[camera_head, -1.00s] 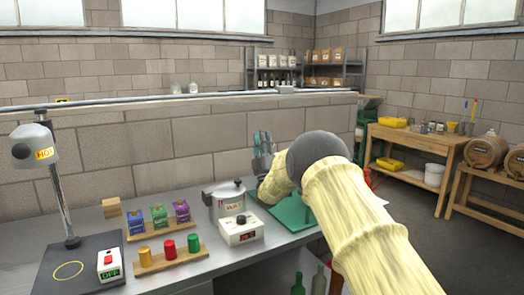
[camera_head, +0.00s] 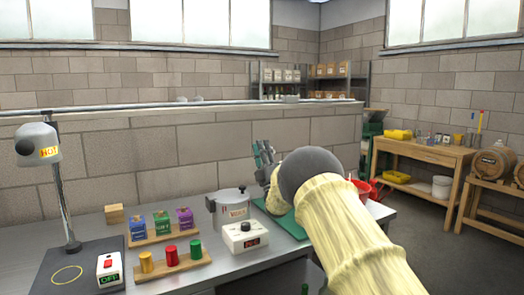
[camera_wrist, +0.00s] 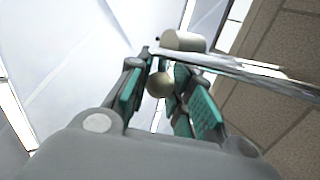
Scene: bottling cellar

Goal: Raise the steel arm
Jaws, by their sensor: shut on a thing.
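My gripper (camera_wrist: 168,88) has its teal-padded fingers closed around a pale round knob (camera_wrist: 160,84) in the wrist view. A shiny steel arm (camera_wrist: 250,70) runs from near the fingertips toward the right edge there, with a pale cylinder (camera_wrist: 183,40) just beyond it. In the head view my gripper (camera_head: 264,155) points upward above the back of the steel bench. The steel arm cannot be made out there. A red piece (camera_head: 366,188), partly hidden behind my arm, stands to the right; I cannot tell whether it belongs to the steel arm.
On the bench (camera_head: 178,275) stand a lidded pot (camera_head: 232,208), a white control box (camera_head: 245,237), coloured boxes and cylinders on wooden racks, and a hot lamp (camera_head: 38,146). A block wall (camera_head: 170,150) rises behind. A wooden table (camera_head: 425,152) stands at right.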

